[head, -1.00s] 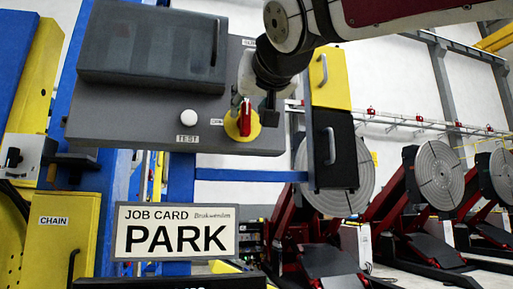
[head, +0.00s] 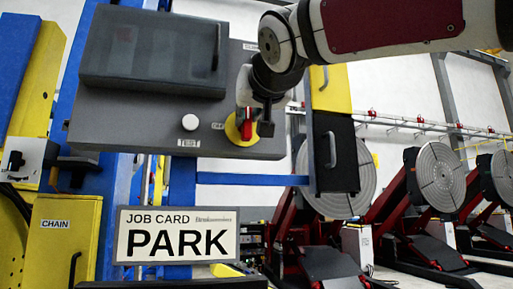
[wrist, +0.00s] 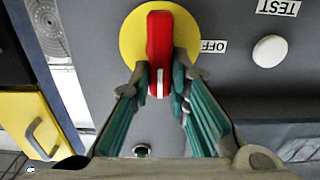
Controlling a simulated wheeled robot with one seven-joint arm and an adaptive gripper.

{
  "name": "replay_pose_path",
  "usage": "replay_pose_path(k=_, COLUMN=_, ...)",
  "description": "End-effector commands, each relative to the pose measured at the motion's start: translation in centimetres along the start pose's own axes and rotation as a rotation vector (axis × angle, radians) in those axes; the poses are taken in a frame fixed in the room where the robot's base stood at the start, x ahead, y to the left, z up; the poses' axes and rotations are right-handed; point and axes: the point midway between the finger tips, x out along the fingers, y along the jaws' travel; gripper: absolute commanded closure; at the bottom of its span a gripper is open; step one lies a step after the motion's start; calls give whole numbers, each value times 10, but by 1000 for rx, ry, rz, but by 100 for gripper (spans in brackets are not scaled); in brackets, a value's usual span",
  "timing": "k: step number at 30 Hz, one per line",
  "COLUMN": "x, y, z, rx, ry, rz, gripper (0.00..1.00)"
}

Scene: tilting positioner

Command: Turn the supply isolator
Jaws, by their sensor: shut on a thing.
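The supply isolator is a red handle (head: 247,131) on a round yellow plate (head: 232,129), on the lower right of a grey panel. An OFF label (head: 217,126) sits left of the plate. In the wrist view the red handle (wrist: 160,35) stands upright in the picture, with a white mark near its lower end, on the yellow plate (wrist: 130,40). The OFF label (wrist: 213,46) is to the right there. My gripper (wrist: 164,72) has its teal-padded fingers on both sides of the handle's lower end, shut on it. In the head view my gripper (head: 254,115) partly covers the handle.
A white TEST button (head: 190,122) is left of the isolator, and a dark grey box (head: 150,50) juts out above. Yellow and black handled boxes (head: 335,150) stand close on the right. A job card (head: 178,237) below reads PARK.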

Motion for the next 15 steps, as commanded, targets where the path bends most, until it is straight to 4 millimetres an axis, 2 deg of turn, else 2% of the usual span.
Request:
replay_pose_path(k=8, x=0, y=-2, z=0, rx=-89, ry=0, rz=0, gripper=100)
replay_pose_path(k=15, x=0, y=-5, z=0, rx=-276, ry=1, rz=1, gripper=100)
